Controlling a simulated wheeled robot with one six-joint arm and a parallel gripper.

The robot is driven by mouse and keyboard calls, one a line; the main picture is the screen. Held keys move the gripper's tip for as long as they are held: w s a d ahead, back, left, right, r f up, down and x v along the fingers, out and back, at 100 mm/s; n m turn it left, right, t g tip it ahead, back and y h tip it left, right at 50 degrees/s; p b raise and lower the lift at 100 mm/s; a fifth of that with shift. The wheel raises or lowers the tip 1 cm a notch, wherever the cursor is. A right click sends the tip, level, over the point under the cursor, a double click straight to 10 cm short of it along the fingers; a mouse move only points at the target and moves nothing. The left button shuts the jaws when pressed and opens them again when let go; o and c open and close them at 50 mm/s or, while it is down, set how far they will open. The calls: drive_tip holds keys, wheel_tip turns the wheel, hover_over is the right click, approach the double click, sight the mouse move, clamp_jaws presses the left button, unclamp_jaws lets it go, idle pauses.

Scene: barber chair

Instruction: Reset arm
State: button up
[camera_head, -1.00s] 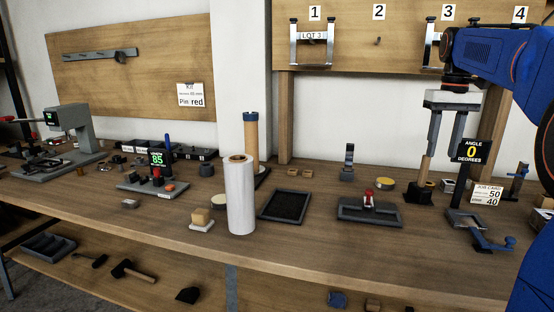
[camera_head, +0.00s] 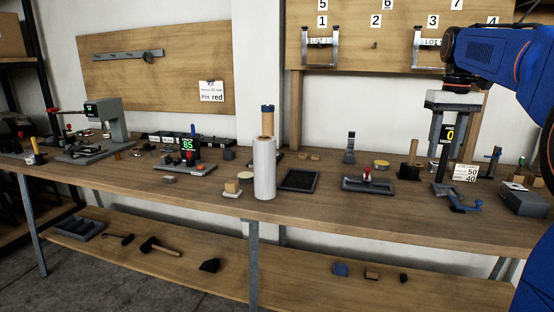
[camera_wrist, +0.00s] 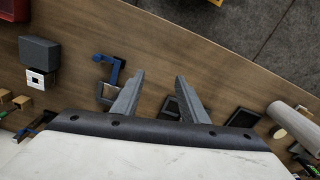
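My gripper (camera_head: 450,164) hangs from the blue arm at the right of the head view, pointing down in front of the bench's right part. In the wrist view, its two grey fingers (camera_wrist: 160,76) are spread apart with nothing between them. The workbench (camera_head: 330,218) lies beyond the fingers. A wooden handle (camera_head: 413,151) stands in a black block to the left of the gripper in the head view. The fingers partly cover the angle display (camera_head: 449,138).
A white roll (camera_head: 264,170), a dark tray (camera_head: 299,180) and a fixture with a red knob (camera_head: 367,176) stand on the bench. A blue clamp (camera_head: 463,203) is near its front edge. A lower shelf (camera_head: 205,270) holds a mallet (camera_head: 160,246). Grey floor shows in front.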

drive_tip(key=s+a+f+t, duration=0.1)
drive_tip(key=s+a+f, duration=0.35)
drive_tip(key=s, duration=0.25)
drive_tip(key=s+a+f+t, duration=0.1)
drive_tip(key=s+a+f, duration=0.35)
drive_tip(key=s, duration=0.25)
drive_tip(key=s+a+f+t, duration=0.1)
drive_tip(key=s+a+f, duration=0.2)
drive_tip(key=s+f, duration=0.5)
drive_tip(key=s+a+f+t, duration=0.1)
drive_tip(key=s+a+f, duration=0.2)
drive_tip(key=s+f, duration=0.4)
wheel_tip(320, 180, down, 3)
drive_tip(key=shift+s+a+r+n+t, duration=0.2)
drive_tip(key=shift+s+a+n+t, duration=0.1)
drive_tip(key=shift+s+t, duration=0.1)
